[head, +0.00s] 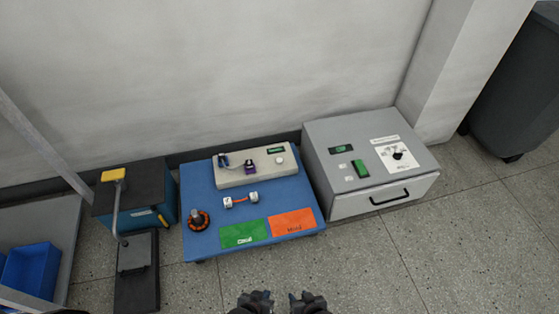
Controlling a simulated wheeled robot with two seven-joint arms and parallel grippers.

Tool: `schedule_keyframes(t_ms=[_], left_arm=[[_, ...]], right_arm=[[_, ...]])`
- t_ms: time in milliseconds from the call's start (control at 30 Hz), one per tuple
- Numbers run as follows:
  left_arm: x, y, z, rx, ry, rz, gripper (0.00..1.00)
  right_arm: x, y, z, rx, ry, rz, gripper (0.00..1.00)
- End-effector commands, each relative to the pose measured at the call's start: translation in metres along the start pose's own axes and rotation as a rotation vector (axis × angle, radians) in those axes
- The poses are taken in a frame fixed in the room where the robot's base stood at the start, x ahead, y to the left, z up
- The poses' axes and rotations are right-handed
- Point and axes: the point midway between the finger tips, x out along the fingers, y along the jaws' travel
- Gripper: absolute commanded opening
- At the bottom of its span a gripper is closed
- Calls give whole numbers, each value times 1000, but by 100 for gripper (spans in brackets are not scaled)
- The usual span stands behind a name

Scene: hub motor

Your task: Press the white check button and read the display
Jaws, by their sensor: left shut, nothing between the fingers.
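A low beige box (232,176) stands at the back of the blue table. It has a small dark display (276,150) with green marks too small to read, and a round white button (280,160) just below it. A purple part and a small dark-and-white part sit on the box's left half. My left gripper (256,297) is shut and empty at the bottom edge of the head view, well in front of the table. My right gripper (308,298) is beside it; its fingers are too small to judge. Neither touches the box.
The blue table (200,174) also holds a white-ended orange link (240,200), an orange-black knob (198,220), a green pad (243,233) and an orange pad (292,223). A grey cabinet (325,130) with another display stands right; a lever-armed machine (136,260) stands left.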

Motion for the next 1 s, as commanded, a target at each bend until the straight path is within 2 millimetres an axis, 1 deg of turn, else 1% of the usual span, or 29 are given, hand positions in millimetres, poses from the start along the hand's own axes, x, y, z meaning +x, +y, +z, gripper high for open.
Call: schedule_keyframes(t_ms=[567, 933, 1000], left_arm=[[0, 0, -1, 0, 1, 0, 0], [0, 0, -1, 1, 1, 0, 0], [-1, -2, -4, 2, 2, -2, 0]], right_arm=[[2, 1, -6, -2, 7, 1, 36], [0, 1, -2, -1, 3, 1, 36], [-2, 2, -1, -2, -1, 2, 36]])
